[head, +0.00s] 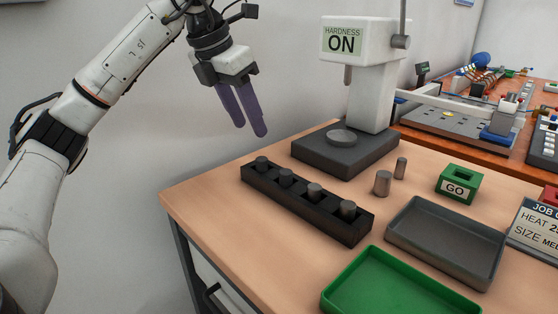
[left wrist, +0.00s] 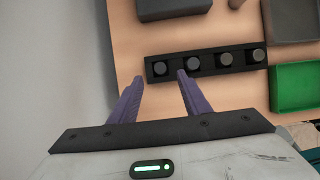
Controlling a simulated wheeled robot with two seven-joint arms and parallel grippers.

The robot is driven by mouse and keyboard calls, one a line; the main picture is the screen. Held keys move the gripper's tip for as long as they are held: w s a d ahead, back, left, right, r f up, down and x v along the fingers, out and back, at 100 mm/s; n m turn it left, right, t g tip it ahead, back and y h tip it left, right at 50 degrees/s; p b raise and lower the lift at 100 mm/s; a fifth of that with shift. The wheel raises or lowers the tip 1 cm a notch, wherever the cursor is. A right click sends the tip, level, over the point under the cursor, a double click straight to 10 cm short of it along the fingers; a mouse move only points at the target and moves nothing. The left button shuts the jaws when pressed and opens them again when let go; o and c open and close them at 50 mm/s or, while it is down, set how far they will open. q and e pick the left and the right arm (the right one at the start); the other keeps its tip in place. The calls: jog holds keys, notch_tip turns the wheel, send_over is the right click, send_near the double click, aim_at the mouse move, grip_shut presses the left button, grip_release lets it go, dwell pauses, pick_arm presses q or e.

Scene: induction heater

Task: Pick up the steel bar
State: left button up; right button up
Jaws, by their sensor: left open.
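Several grey steel bars stand upright in a row in a black rack (head: 256,181). The nearest-left one is a steel bar (head: 262,162), and the rack's right-end bar is another (head: 347,208). Two more grey bars, a wider one (head: 382,183) and a thinner one (head: 401,168), stand loose on the table right of the rack. My left gripper (head: 250,130) has purple fingers, open and empty, above and behind the rack's left end. In the left wrist view its fingers (left wrist: 160,77) point toward the rack (left wrist: 208,64). The right gripper is not in view.
A white hardness tester (head: 370,80) reading ON stands behind the rack. A green GO block (head: 459,182), a grey tray (head: 445,245), a green tray (head: 395,290) and a job card (head: 535,230) occupy the right. The table's left edge is near the rack.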

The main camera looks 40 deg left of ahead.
aim_at(262, 158)
pick_arm(q)
jog(key=x, duration=0.3)
jog(key=shift+s+f+b, duration=0.25)
jog(key=shift+f+b, duration=0.15)
jog(key=b+x, duration=0.1)
jog(key=x, duration=0.4)
jog(key=shift+w+f, duration=0.15)
jog(key=shift+f, duration=0.15)
grip_shut()
